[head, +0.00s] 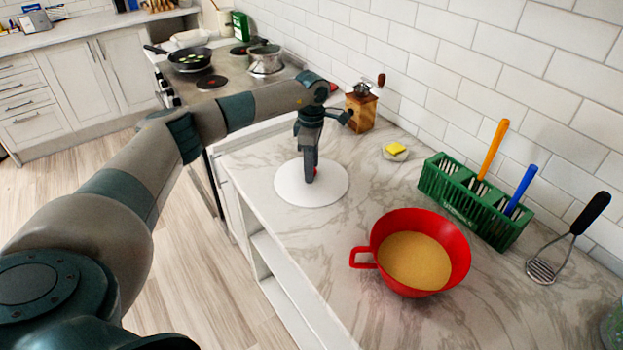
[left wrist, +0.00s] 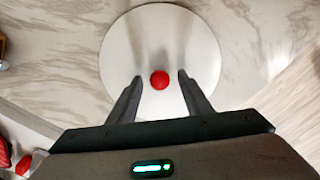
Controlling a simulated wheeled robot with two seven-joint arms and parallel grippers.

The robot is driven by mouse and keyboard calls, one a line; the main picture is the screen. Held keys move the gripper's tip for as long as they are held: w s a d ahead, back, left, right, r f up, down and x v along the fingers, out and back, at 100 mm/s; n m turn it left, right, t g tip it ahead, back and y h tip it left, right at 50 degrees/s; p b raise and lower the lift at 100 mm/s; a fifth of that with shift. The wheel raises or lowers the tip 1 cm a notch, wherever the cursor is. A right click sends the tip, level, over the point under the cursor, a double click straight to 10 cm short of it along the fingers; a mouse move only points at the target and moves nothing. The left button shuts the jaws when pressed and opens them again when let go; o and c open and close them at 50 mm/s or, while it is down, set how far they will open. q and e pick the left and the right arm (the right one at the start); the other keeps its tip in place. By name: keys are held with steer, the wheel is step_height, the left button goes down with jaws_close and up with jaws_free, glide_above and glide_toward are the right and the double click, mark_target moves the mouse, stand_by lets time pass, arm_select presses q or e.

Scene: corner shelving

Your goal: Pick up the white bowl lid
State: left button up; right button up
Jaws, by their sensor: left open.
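The white bowl lid (head: 331,193) is a flat round disc lying on the marble counter in the head view. It also shows in the left wrist view (left wrist: 160,30), with a red round knob (left wrist: 160,80) at its centre. My left gripper (head: 309,180) points down over the lid. In the left wrist view its two open fingers (left wrist: 160,78) stand on either side of the knob, with a gap on each side. In the head view the gripper hides most of the knob. My right gripper is not in view.
A red bowl (head: 457,255) with tan contents stands nearer on the counter. A green rack (head: 433,185), a masher (head: 541,268), a yellow sponge on a dish (head: 396,150) and a wooden grinder (head: 361,112) stand along the wall. The stove with pans lies behind.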

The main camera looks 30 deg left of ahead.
arm_select(q)
jaws_close()
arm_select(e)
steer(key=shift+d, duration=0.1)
arm_select(q)
steer(key=shift+r, duration=0.1)
steer(key=shift+r+b, duration=0.4)
steer(key=shift+b, duration=0.05)
steer(key=r+b, duration=0.2)
steer(key=r, duration=0.1)
steer(key=shift+d+r, duration=0.1)
steer(key=shift+d, duration=0.3)
arm_select(e)
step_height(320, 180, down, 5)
steer(key=b, duration=0.3)
arm_select(q)
steer(key=d+r, duration=0.7)
steer(key=d, duration=0.4)
steer(key=shift+b, duration=0.4)
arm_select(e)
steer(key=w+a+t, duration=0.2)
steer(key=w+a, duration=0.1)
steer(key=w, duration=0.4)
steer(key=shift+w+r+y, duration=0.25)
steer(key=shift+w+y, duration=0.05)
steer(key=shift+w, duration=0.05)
arm_select(q)
steer(key=shift+s, duration=0.1)
